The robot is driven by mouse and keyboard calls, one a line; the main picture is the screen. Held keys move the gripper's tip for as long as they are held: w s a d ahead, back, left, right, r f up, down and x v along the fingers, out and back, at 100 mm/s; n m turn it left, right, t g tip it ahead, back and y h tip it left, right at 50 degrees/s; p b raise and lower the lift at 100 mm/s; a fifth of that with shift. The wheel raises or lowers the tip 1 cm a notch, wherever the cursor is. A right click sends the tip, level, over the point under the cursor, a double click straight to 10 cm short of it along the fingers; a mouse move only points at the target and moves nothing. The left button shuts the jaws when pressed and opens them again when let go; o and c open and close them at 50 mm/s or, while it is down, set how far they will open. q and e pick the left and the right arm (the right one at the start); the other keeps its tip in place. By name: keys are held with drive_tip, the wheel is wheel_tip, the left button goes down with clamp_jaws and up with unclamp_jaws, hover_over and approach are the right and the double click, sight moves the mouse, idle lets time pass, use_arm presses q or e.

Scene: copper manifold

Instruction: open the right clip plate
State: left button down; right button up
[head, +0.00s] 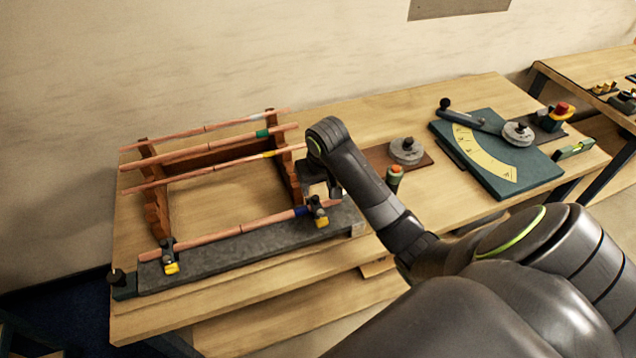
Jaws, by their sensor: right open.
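The right clip plate (318,213), a small dark piece with a yellow part, sits at the right end of the grey bar (245,250), at the lowest copper pipe (240,231). Whether it is open or shut is too small to tell. A similar left clip plate (169,258) sits near the bar's left end. My right gripper (322,192) is open, just above and close to the right clip plate. I cannot tell whether they touch. My right arm hides part of the rack's right side. My left gripper is not in view.
Several copper pipes with coloured bands lie across the brown wooden rack (157,205) behind the bar. To the right are a grey round weight (406,151), a green post with an orange top (394,178) and a teal board with a yellow scale (510,180). The table front is clear.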

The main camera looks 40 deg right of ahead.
sight(314, 195)
drive_tip(key=x, duration=0.6)
drive_tip(key=shift+b+x, duration=0.4)
drive_tip(key=shift+x, duration=0.4)
drive_tip(key=c, duration=0.8)
drive_tip(key=shift+w+r+p, duration=0.3)
drive_tip(key=shift+r+p, duration=0.1)
drive_tip(key=shift+p, duration=0.05)
drive_tip(key=shift+w+d+r+g, duration=0.15)
drive_tip(key=shift+w+g, duration=0.25)
drive_tip(key=shift+g, duration=0.3)
